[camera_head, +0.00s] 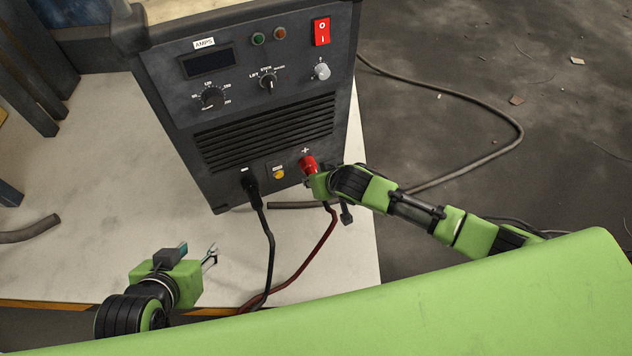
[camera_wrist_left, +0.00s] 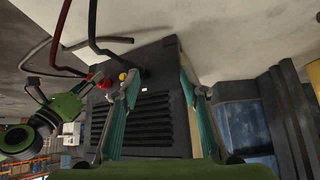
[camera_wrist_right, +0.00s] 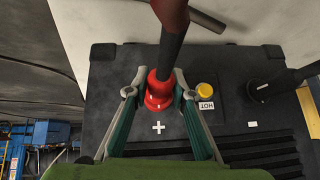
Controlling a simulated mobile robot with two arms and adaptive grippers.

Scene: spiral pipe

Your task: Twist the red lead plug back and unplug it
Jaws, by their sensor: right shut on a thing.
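The red lead plug (camera_head: 308,163) sits in the socket under the plus mark on the front of the dark welding machine (camera_head: 262,125). My right gripper (camera_wrist_right: 158,90) is shut on the plug, with one finger on each side of its red collar (camera_wrist_right: 158,98). The red lead (camera_head: 329,232) hangs from the plug down to the table. In the right wrist view a dark sleeve runs from the plug up to the red lead (camera_wrist_right: 170,12). My left gripper (camera_head: 211,254) is open and empty above the table, apart from the machine.
A black plug (camera_head: 250,184) with a black lead sits in the minus socket left of the red one. A yellow button (camera_wrist_right: 205,87) with a HOT label lies between them. The pale table (camera_head: 80,215) is mostly clear on the left.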

